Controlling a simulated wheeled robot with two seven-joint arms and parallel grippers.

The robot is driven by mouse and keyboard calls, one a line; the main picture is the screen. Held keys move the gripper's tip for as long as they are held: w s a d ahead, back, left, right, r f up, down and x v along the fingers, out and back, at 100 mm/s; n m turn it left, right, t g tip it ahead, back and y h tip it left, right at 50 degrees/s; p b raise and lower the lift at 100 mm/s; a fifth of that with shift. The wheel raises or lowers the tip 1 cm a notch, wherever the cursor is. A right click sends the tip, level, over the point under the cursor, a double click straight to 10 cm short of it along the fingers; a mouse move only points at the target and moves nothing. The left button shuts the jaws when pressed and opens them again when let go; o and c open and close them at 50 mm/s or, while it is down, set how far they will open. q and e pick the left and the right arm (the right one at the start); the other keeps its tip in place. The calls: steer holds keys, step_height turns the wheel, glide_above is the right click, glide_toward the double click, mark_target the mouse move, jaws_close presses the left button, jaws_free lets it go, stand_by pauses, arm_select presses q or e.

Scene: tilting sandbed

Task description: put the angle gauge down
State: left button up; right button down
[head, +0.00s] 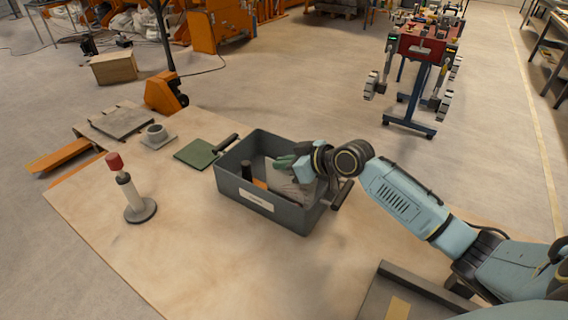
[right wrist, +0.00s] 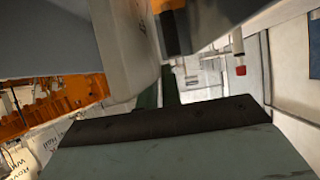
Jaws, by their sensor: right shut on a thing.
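My right gripper (head: 287,163) is over the right half of an open grey bin (head: 252,205), low near its rim. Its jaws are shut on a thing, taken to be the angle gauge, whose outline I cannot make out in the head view. In the right wrist view a broad grey-green finger with a dark edge (right wrist: 160,125) fills the bottom. A pale piece (right wrist: 125,45) shows above it, and I cannot tell if it is held or lies in the bin. My left gripper is not in view.
The bin holds a dark cylinder (head: 246,171), an orange piece (head: 260,184) and a greyish piece (head: 293,190). A green plate (head: 197,153) lies left of the bin. A red-topped post (head: 126,190) stands farther left. Front tabletop (head: 210,265) is clear.

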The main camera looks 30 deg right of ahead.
steer(key=c, duration=2)
jaws_free()
steer(key=shift+f, duration=0.1)
steer(key=o, duration=0.4)
steer(key=shift+r, duration=0.25)
steer(key=p+v, duration=0.1)
steer(key=v, duration=1.1)
steer(key=shift+f, duration=0.1)
